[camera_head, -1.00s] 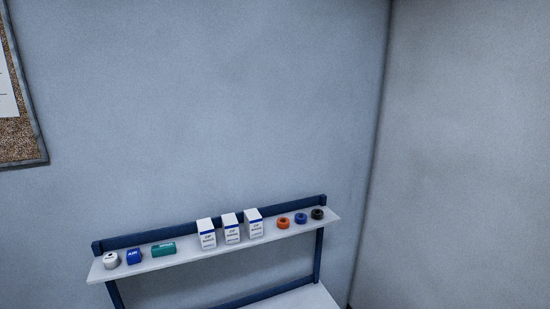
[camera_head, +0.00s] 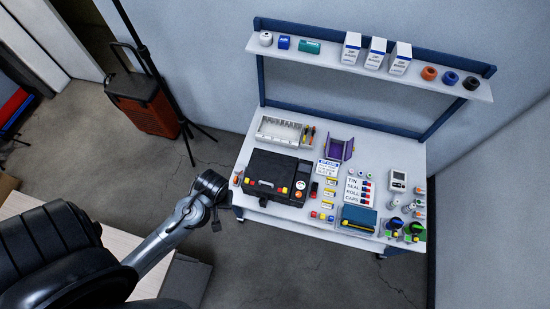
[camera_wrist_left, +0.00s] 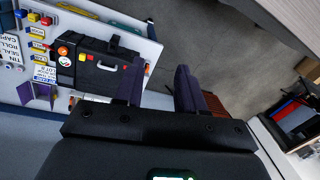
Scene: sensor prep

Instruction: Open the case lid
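The black case (camera_head: 275,177) sits on the left part of the workbench with its lid down. It has orange and red round marks and small yellow latches along its front. In the left wrist view the case (camera_wrist_left: 88,72) lies beyond and left of my fingers, its front and handle showing. My left gripper (camera_wrist_left: 157,80) is open and empty, its two dark fingers apart. In the head view my left gripper (camera_head: 225,206) is small and dark, just left of the case beyond the bench's front-left edge. My right gripper is not in view.
The white bench (camera_head: 222,150) also holds a parts tray (camera_head: 284,131), a purple holder (camera_head: 338,149), label cards, a blue box (camera_head: 358,219) and several small parts. A shelf (camera_head: 330,66) with boxes and rolls stands above. Open floor lies left of the bench.

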